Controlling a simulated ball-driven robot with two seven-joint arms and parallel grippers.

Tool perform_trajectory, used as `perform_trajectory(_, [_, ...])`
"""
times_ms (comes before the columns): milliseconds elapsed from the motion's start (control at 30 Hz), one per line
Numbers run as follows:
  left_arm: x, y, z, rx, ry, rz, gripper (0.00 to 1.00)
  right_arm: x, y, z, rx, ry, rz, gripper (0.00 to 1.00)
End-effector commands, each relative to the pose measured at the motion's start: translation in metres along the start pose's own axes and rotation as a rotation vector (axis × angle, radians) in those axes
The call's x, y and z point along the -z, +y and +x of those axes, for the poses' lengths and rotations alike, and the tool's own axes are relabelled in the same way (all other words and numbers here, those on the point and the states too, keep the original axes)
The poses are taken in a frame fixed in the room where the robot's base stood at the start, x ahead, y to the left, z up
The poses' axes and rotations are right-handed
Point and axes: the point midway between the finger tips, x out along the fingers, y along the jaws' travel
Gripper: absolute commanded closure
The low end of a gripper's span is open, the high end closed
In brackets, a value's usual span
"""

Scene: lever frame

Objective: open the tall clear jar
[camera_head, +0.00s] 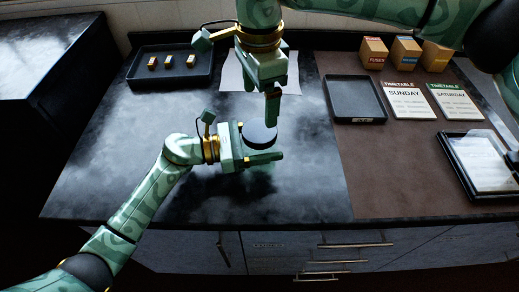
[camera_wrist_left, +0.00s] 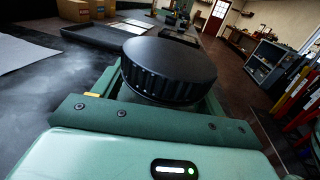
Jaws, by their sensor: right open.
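The tall clear jar shows mainly as its black ribbed lid (camera_head: 259,135); the lid fills the middle of the left wrist view (camera_wrist_left: 169,70). The jar's clear body is mostly hidden under the lid and behind my left gripper. My left gripper (camera_head: 262,155) reaches in from the left, its fingers on both sides of the jar just below the lid, and looks shut on it. The lid sits on top, level. My right gripper (camera_head: 272,108) points down from above, open and empty, close over the lid's far side; one finger hides the other.
A dark tray (camera_head: 170,80) with several small blocks lies back left, beside a white sheet (camera_head: 232,75). To the right are an empty black tray (camera_head: 354,98), timetable cards (camera_head: 408,100), wooden boxes (camera_head: 373,52) and a framed panel (camera_head: 482,162). The dark worktop in front is clear.

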Motion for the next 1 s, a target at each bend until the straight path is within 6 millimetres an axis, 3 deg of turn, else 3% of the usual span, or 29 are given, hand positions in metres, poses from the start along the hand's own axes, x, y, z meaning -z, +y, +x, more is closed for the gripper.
perform_trajectory(33, [0.0002,0.0001,-0.0002,0.0,0.0,0.0,0.47,0.0,0.0,0.0,0.0,0.0,0.0,0.15])
perform_trajectory(200, [0.0003,0.0001,-0.0003,-0.001,0.001,0.0,0.92,-0.0007,0.0003,0.0012,-0.002,-0.004,0.002,0.15])
perform_trajectory(367, [0.0003,0.0002,-0.0005,-0.001,0.001,0.0,0.92,-0.0008,0.0001,0.0011,-0.003,-0.004,0.172,0.15])
perform_trajectory(467, [0.0004,0.0002,-0.0005,-0.001,0.001,0.0,0.92,-0.0008,0.0001,0.0011,-0.003,-0.004,0.414,0.15])
perform_trajectory(1000, [0.0006,0.0002,-0.0006,-0.001,0.001,0.0,0.92,-0.0002,-0.0006,0.0001,-0.002,-0.001,2.148,0.15])
